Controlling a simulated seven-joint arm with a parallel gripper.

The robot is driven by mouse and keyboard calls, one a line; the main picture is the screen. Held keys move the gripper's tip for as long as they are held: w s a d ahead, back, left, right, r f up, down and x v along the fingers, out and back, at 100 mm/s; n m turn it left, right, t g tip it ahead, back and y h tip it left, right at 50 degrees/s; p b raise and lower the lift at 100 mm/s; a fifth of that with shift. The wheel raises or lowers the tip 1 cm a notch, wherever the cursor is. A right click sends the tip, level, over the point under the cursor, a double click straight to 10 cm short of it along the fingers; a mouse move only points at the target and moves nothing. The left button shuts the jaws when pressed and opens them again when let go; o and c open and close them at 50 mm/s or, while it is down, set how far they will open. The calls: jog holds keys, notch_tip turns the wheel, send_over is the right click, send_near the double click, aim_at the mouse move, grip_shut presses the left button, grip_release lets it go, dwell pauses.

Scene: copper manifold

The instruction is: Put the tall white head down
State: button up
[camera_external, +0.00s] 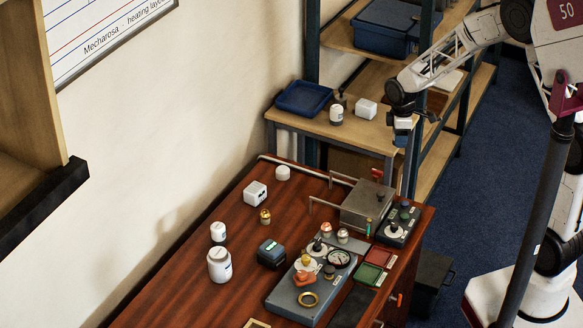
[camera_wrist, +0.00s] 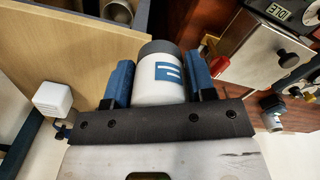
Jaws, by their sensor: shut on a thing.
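My gripper (camera_external: 403,126) is off the right end of the small wooden side table (camera_external: 345,134) in the external view. In the wrist view its blue fingers (camera_wrist: 160,80) are shut on a tall white head (camera_wrist: 152,96), a white cylinder with a grey end and a blue mark. The held head shows only as a small white patch in the external view (camera_external: 403,122). The wrist view shows the wooden tabletop (camera_wrist: 75,45) beside and behind the head. I cannot tell its exact height above the tabletop.
A shelf post (camera_external: 425,60) stands behind my gripper. The red-brown bench (camera_external: 165,290) carries a grey metal box (camera_external: 367,205) and several fittings.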

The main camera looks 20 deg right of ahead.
jog(key=shift+s+d, duration=0.1)
jog(key=shift+d, duration=0.25)
send_over(366, 133)
jog(key=shift+f, duration=0.7)
dwell(0.3)
jog(key=shift+f, duration=1.75)
jog(key=shift+s+f, duration=0.1)
jog(key=shift+f, duration=0.05)
jog(key=o, duration=0.9)
jog(key=shift+o, duration=0.2)
